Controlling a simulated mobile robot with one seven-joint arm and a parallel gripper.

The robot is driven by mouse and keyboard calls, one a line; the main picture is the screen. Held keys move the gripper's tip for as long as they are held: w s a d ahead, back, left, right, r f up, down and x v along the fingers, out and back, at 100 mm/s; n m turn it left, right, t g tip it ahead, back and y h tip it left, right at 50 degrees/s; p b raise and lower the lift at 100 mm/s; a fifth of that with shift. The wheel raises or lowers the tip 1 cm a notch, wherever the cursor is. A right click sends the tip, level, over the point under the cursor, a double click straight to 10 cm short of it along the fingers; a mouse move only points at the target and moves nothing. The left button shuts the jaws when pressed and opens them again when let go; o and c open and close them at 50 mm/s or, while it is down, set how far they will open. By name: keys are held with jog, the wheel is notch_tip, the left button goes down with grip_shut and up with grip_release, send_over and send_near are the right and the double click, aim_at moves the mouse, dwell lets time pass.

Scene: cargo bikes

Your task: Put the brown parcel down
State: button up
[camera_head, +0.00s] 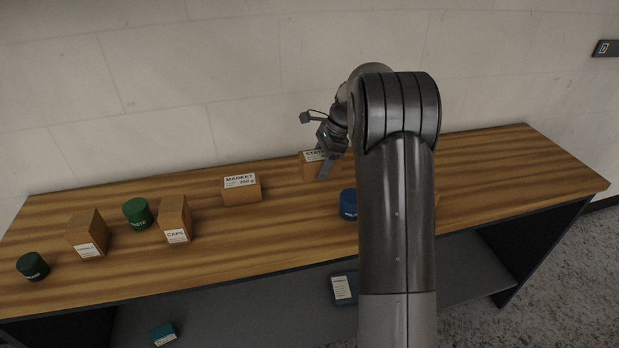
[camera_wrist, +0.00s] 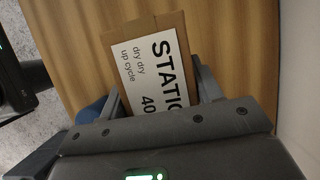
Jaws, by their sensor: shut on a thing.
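The brown parcel (camera_head: 308,168) has a white label with black print beginning "STATIO". It is at the back of the wooden table (camera_head: 290,222), near the wall. My gripper (camera_head: 325,160) is shut on it from above. In the wrist view the parcel (camera_wrist: 180,32) sits between the two fingers of my gripper (camera_wrist: 160,95), its label facing the camera. Its far end stands over the wood. I cannot tell whether its underside touches the table. My arm hides part of the table to the right of the parcel.
A box labelled MARKET (camera_head: 241,190) stands left of the parcel. A blue tub (camera_head: 348,204) stands in front, beside my arm. Further left are a CAPS box (camera_head: 174,220), a green tub (camera_head: 137,213), another brown box (camera_head: 86,235) and a dark green tub (camera_head: 32,266). The right end is clear.

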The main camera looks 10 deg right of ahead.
aim_at(305, 186)
jog(key=w+a+f, duration=0.1)
jog(key=a, duration=0.1)
jog(key=shift+w+a+f, duration=0.3)
jog(key=shift+w+f, duration=0.1)
jog(key=shift+f, duration=2)
jog(key=o, duration=1.3)
jog(key=shift+f, duration=0.2)
